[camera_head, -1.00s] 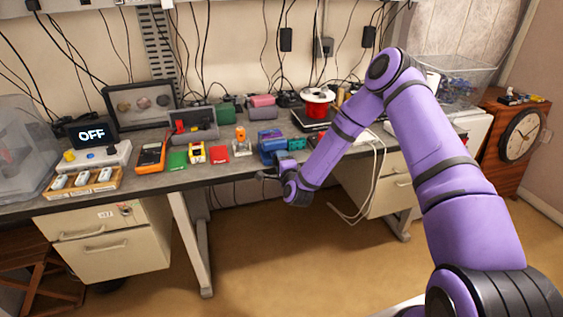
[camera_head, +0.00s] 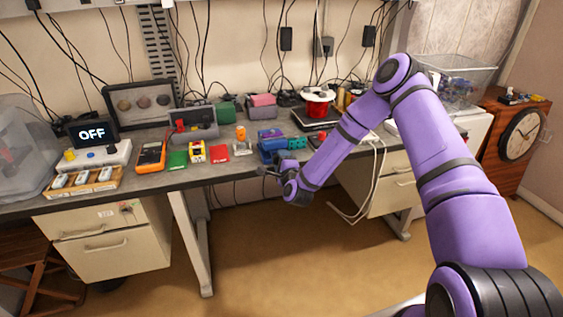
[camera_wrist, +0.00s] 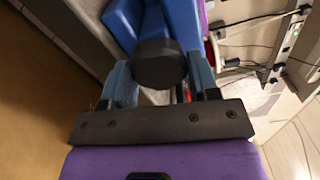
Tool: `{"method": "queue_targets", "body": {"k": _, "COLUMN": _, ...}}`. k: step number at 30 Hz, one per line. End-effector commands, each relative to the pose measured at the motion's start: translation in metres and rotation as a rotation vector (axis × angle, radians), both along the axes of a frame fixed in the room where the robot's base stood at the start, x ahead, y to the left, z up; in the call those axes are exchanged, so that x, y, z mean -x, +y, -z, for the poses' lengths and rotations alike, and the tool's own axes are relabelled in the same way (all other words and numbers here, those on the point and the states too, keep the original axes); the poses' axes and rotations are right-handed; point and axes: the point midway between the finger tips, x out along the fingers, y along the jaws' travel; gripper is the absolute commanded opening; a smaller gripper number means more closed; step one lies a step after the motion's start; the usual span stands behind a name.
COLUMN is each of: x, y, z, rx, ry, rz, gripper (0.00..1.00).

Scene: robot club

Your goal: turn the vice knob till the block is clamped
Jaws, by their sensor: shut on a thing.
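The blue vice (camera_head: 268,149) stands at the front edge of the bench in the head view. It also shows at the top of the wrist view (camera_wrist: 182,22). Its round black knob (camera_wrist: 158,60) sits between the two fingers of my gripper (camera_wrist: 160,74). The gripper is shut on the knob, one finger on each side. In the head view my gripper (camera_head: 268,172) is small, just in front of the vice. A purple-blue piece (camera_head: 270,134) shows at the top of the vice. I cannot tell whether it is the block or whether the jaws touch it.
A teal piece (camera_head: 297,143) lies right beside the vice. Left of it on the bench are an orange part (camera_head: 241,133), a red card (camera_head: 217,152) and an orange multimeter (camera_head: 151,157). A red spool (camera_head: 318,107) stands behind. White cables hang off the bench edge to the right.

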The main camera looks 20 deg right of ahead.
Motion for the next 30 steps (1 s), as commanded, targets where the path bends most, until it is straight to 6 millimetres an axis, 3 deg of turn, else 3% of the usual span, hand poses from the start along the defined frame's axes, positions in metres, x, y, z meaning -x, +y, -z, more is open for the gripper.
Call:
{"method": "queue_targets", "body": {"k": 18, "x": 0.0004, "y": -0.0017, "z": 0.0017, "rx": 0.001, "ry": 0.004, "rz": 0.003, "gripper": 0.31}}
{"method": "queue_targets", "body": {"k": 19, "x": 0.0004, "y": -0.0017, "z": 0.0017, "rx": 0.001, "ry": 0.004, "rz": 0.003, "gripper": 0.57}}
{"method": "queue_targets", "body": {"k": 22, "x": 0.0003, "y": -0.0017, "z": 0.0014, "rx": 0.001, "ry": 0.003, "rz": 0.003, "gripper": 0.79}}
{"method": "queue_targets", "body": {"k": 30, "x": 0.0005, "y": -0.0008, "z": 0.0007, "rx": 0.001, "ry": 0.001, "rz": 0.002, "gripper": 0.79}}
